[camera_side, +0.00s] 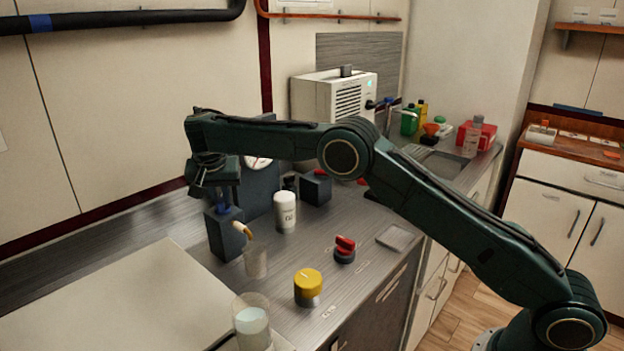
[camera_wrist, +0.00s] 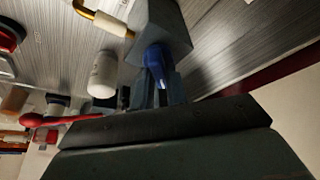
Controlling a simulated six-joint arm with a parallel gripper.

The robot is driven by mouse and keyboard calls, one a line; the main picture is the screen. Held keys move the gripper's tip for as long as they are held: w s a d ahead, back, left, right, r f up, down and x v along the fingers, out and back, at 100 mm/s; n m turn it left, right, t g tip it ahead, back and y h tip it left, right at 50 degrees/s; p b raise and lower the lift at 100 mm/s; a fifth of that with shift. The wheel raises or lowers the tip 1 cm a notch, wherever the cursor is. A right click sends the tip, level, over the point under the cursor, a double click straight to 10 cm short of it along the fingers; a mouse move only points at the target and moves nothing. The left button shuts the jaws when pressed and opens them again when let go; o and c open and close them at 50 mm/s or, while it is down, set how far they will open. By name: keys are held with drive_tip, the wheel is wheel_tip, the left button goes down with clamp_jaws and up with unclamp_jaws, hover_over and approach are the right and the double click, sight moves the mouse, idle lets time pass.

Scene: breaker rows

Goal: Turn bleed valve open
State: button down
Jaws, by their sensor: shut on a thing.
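The bleed valve is a dark grey block (camera_side: 224,238) with a blue handle (camera_side: 222,209) on top and a pale-sleeved spout (camera_side: 243,229) pointing down at its right. In the wrist view the block (camera_wrist: 163,28) and the blue handle (camera_wrist: 155,60) sit right ahead of the fingers. My gripper (camera_side: 220,200) is above the block, pointing down, shut on the blue handle. The fingers (camera_wrist: 165,90) partly hide the handle. A clear glass (camera_side: 256,264) stands below the spout.
A dark gauge housing (camera_side: 258,190) and a white canister (camera_side: 285,213) stand close behind the valve. A dark box with a red button (camera_side: 316,188), a red knob (camera_side: 344,250), a yellow knob (camera_side: 308,287) and a beaker of pale liquid (camera_side: 252,325) are nearby.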

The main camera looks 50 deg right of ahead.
drive_tip(key=shift+m, duration=0.3)
idle(0.5)
drive_tip(key=c, duration=1.4)
unclamp_jaws()
drive_tip(key=shift+r, duration=0.1)
drive_tip(key=shift+s+a+r, duration=0.2)
drive_tip(key=shift+a+r, duration=0.05)
drive_tip(key=shift+r, duration=0.25)
drive_tip(key=s+a, duration=0.8)
drive_tip(key=shift+s+a, duration=0.15)
drive_tip(key=shift+a, duration=0.05)
